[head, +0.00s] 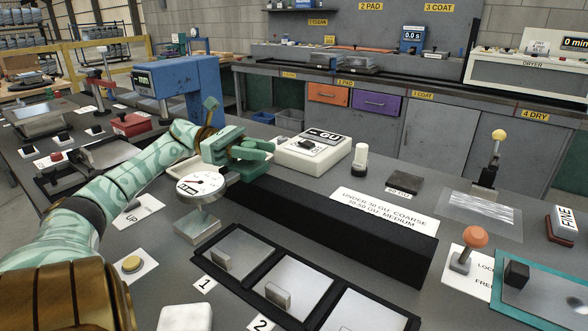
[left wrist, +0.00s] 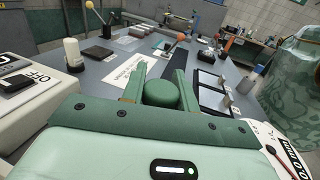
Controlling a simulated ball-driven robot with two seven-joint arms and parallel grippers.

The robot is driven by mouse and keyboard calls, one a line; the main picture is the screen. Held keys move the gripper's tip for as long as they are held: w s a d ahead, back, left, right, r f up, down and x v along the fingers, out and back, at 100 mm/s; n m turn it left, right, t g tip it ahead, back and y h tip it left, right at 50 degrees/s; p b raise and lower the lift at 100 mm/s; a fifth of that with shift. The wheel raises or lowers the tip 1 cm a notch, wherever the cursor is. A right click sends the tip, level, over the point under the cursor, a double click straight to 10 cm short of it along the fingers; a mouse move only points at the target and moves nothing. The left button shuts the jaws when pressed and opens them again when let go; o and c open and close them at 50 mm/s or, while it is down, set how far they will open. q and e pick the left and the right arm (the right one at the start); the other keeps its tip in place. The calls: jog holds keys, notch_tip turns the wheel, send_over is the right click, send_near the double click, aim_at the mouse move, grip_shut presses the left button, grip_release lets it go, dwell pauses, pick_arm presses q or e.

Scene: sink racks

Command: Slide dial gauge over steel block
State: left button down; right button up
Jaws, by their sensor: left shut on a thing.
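The dial gauge (head: 200,184) has a round white face and a small dark readout; in the head view it is at left centre. The steel block (head: 196,232) is a grey metal piece directly below it. Whether the gauge touches the block is unclear. My left gripper (head: 262,152) is just behind and right of the gauge face. It is shut on a green round knob (left wrist: 162,92), seen between its fingers in the left wrist view. How the knob joins the gauge is hidden. The gauge face also shows at the lower right of the left wrist view (left wrist: 292,152). My right gripper is not in view.
A long black bar (head: 335,225) runs right from beside the gripper. Black-framed metal plates (head: 235,257) lie in front of it. A white gloss meter (head: 312,155) and a white cylinder (head: 360,159) stand behind. A blue press (head: 180,82) stands at back left.

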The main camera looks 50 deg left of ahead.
aim_at(246, 145)
pick_arm(q)
jog(key=a, duration=0.2)
jog(key=shift+s+a+f+b, duration=0.1)
jog(key=shift+s+a+b, duration=0.2)
jog(key=shift+s+b, duration=0.1)
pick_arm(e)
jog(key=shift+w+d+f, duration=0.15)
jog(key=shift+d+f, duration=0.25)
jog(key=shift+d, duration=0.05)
